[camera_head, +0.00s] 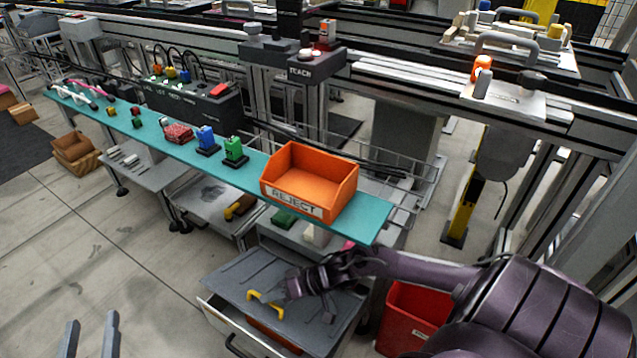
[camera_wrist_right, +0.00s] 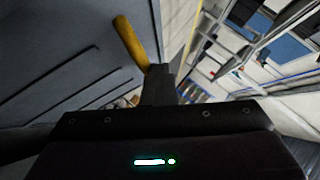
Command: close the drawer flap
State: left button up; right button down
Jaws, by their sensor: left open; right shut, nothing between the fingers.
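The drawer flap (camera_head: 240,274) is a grey ribbed panel with a yellow handle (camera_head: 266,308), low in the middle of the head view. It lies over a pulled-out, pale-sided drawer (camera_head: 222,322). I cannot tell its exact tilt. My right gripper (camera_head: 293,286) is shut and empty, just right of the handle and close over the panel. In the right wrist view the gripper's dark fingers (camera_wrist_right: 160,84) are together beside the yellow handle (camera_wrist_right: 130,42); contact is unclear. My left gripper (camera_head: 90,335) is open and empty at the lower left, away from the drawer.
A teal shelf (camera_head: 375,219) above the drawer bears an orange REJECT bin (camera_head: 318,182) and several small parts. A red bin (camera_head: 405,325) stands right of the drawer, partly behind my right arm. The floor (camera_head: 90,240) at left is mostly clear.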

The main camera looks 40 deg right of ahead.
aim_at(266, 316)
jog(key=f, duration=0.1)
jog(key=a+f, duration=0.1)
jog(key=a+f+h+p, duration=0.1)
jog(key=shift+s+n, duration=0.25)
jog(key=shift+n, duration=0.05)
jog(key=shift+s+a+f, duration=0.1)
jog(key=shift+a+f, duration=0.1)
jog(key=shift+f, duration=0.35)
jog(key=shift+a+f, duration=0.2)
jog(key=shift+f, duration=0.15)
jog(key=shift+s+a+f, duration=0.1)
jog(key=shift+a+f, duration=0.15)
jog(key=shift+f, duration=0.45)
pick_arm(q)
notch_tip(266, 316, down, 9)
jog(key=s+g+y, duration=0.1)
jog(key=s+g, duration=0.1)
jog(key=g, duration=0.2)
jog(key=shift+s+f+g+y, duration=0.2)
jog(key=shift+s+g+y, duration=0.1)
jog(key=shift+s+y, duration=0.1)
pick_arm(e)
jog(key=shift+a+f, duration=0.2)
jog(key=shift+f, duration=0.4)
pick_arm(q)
jog(key=shift+w+r, duration=0.15)
